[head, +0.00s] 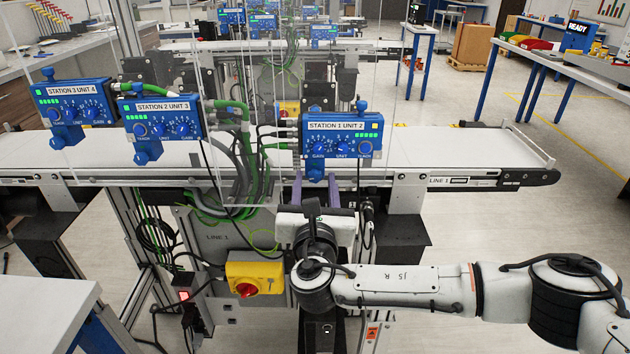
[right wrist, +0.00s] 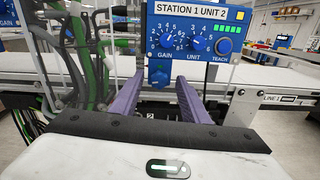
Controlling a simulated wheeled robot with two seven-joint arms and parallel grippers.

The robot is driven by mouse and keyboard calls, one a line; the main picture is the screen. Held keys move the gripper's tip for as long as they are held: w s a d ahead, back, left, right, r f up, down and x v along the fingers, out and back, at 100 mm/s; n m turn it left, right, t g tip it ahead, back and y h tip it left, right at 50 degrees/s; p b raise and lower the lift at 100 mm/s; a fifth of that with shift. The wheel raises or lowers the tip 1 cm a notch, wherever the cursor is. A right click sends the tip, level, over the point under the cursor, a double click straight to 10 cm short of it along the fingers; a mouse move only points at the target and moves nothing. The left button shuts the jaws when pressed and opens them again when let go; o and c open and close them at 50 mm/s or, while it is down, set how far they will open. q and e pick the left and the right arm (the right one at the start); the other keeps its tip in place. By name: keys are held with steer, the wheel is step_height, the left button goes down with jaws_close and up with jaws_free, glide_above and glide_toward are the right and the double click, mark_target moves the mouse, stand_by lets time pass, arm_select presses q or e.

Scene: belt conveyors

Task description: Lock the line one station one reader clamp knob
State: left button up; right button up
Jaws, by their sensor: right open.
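The line one station one reader is a blue box labelled STATION 1 UNIT 2 (head: 336,138) on the front rail of the conveyor; it also shows in the right wrist view (right wrist: 200,38). A blue knob (head: 314,172) hangs below its left side, and shows in the right wrist view (right wrist: 158,75). Another blue knob (head: 361,106) stands on top of the box. My right gripper (head: 315,187) is below the box, its purple fingers open and pointing at the lower knob. In the right wrist view the fingers (right wrist: 158,92) lie either side of and below that knob, apparently apart from it. My left gripper is out of view.
Green and grey cables (head: 250,150) hang close left of the gripper. A yellow box with a red knob (head: 256,277) is below. The belt (head: 440,147) is clear at right.

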steer(key=shift+w, duration=0.2)
jaws_close()
